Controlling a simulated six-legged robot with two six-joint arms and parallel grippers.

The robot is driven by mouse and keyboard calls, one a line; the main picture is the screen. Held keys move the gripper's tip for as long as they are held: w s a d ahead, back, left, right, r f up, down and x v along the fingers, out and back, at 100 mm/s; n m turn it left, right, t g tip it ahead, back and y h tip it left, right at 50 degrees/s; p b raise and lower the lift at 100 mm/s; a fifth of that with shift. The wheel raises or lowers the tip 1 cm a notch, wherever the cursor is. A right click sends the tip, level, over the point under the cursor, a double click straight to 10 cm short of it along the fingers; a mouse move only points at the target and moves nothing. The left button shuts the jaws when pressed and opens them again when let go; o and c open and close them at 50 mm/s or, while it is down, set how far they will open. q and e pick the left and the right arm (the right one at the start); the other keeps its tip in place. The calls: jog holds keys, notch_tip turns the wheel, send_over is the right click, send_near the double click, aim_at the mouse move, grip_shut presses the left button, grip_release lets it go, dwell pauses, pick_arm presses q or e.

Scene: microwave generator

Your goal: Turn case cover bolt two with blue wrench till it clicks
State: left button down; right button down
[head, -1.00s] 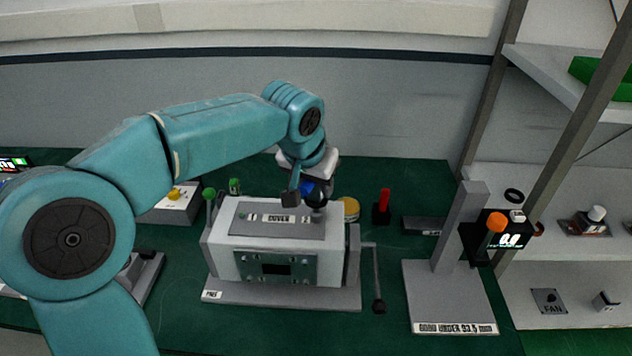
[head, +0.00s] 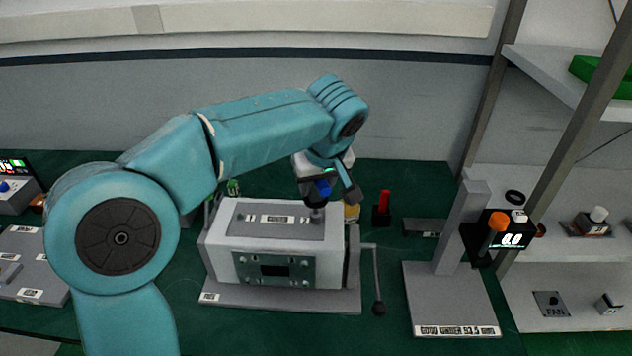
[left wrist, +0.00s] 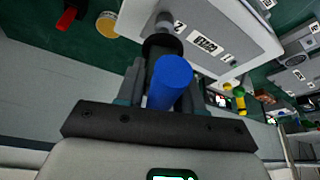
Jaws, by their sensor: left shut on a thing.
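The grey case has a flat cover (head: 272,221) with a label and small numbers. My left gripper (head: 326,192) is over the cover's right end, shut on the blue wrench (head: 322,187). In the left wrist view the blue wrench (left wrist: 169,80) sits between the fingers, with its dark end toward the cover. A grey bolt (left wrist: 166,20) shows just beyond that end, by the number 2; it also shows below the gripper in the head view (head: 317,214). I cannot tell whether the wrench is fully seated on it. My right gripper is not in view.
A crank handle (head: 377,280) hangs at the case's right side. A red-handled tool in a black holder (head: 382,211) and a yellow round item (head: 352,212) stand behind right. A grey stand with a display (head: 508,236) is farther right.

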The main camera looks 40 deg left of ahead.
pick_arm(q)
jog(key=n+g+p, duration=0.1)
jog(key=n, duration=0.3)
jog(key=shift+y, duration=0.4)
jog(key=shift+n+g, duration=0.3)
jog(key=shift+r+n+g+p, duration=0.1)
jog(key=shift+n+g+p, duration=0.3)
jog(key=shift+n, duration=0.5)
jog(key=shift+n+g+p, duration=0.45)
jog(key=shift+n+g, duration=0.15)
jog(key=shift+n, duration=0.8)
